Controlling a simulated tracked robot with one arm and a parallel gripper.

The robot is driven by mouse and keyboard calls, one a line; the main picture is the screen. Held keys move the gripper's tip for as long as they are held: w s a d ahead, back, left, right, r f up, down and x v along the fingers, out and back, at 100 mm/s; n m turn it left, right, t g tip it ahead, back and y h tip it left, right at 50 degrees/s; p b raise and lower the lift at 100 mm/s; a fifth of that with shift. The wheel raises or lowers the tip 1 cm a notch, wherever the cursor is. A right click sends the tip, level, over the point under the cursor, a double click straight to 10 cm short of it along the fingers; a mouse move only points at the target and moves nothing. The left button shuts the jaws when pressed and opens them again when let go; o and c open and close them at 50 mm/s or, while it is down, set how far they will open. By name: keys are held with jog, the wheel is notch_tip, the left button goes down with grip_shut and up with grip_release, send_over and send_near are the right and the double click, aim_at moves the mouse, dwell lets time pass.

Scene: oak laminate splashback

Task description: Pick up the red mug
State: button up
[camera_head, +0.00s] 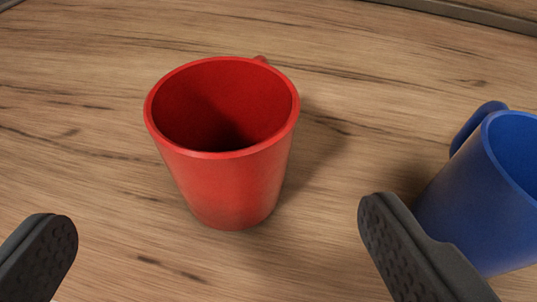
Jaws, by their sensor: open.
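The red mug (232,185) stands upright on the wood surface, left of the middle of the view. It looks empty, and only a small bit of its handle shows behind the far rim. My gripper (218,238) is open, with one dark finger at the lower left and one at the lower right. The mug stands beyond the fingertips, roughly in line with the gap between them. Nothing is between the fingers, and they appear apart from the red mug.
A blue mug (480,205) stands at the right edge, partly cut off, its handle toward the upper left. My right finger overlaps its lower left side in the picture; I cannot tell if they touch. The wood surface (70,130) is clear on the left.

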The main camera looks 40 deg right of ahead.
aim_at(228, 108)
jog(key=shift+b+x, duration=0.65)
jog(key=shift+x, duration=4.85)
jog(key=shift+r, duration=0.25)
jog(key=c, duration=1.3)
